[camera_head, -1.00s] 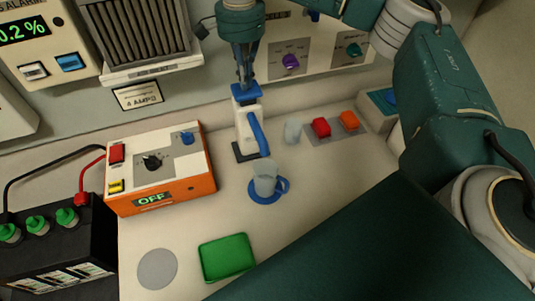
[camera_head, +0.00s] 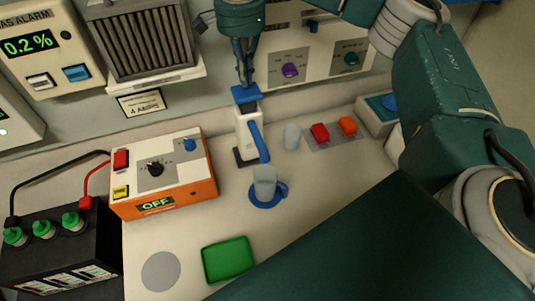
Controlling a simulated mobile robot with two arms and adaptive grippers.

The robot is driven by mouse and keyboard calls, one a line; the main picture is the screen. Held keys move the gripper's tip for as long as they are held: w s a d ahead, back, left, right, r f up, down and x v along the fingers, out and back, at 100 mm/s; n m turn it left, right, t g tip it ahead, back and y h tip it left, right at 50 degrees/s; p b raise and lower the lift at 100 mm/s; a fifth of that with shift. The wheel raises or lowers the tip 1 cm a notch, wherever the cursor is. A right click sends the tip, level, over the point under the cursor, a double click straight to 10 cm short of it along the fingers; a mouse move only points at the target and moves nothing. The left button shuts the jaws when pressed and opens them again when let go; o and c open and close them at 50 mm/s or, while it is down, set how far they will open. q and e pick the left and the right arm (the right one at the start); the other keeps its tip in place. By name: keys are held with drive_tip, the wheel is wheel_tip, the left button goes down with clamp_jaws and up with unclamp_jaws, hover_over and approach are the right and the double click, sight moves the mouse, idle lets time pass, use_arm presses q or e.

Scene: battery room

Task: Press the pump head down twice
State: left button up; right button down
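The pump (camera_head: 249,133) stands upright on the bench, with a white body on a dark base. Its blue pump head (camera_head: 245,94) is on top, and a blue spout hangs down its right side. My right gripper (camera_head: 245,82) points down right above the pump head, with its fingers together and nothing between them. I cannot tell whether the fingertips touch the head. A clear cup (camera_head: 265,179) stands on a blue saucer (camera_head: 258,203) in front of the pump. My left gripper is not in view.
An orange and white charger box (camera_head: 207,184) reading OFF stands left of the pump, with a black battery (camera_head: 98,244) further left. A small translucent cup (camera_head: 291,136) and red (camera_head: 320,132) and orange (camera_head: 347,125) blocks are on the right. A green tray (camera_head: 228,260) lies in front.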

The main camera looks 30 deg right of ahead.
sight(246, 90)
drive_tip(key=shift+f, duration=0.15)
drive_tip(key=shift+f+b, duration=1.8)
drive_tip(key=shift+f, duration=1.05)
drive_tip(key=shift+r+p, duration=2.05)
drive_tip(key=shift+r, duration=0.95)
wheel_tip(246, 90, up, 6)
drive_tip(key=p, duration=0.4)
drive_tip(key=shift+s+f, duration=0.1)
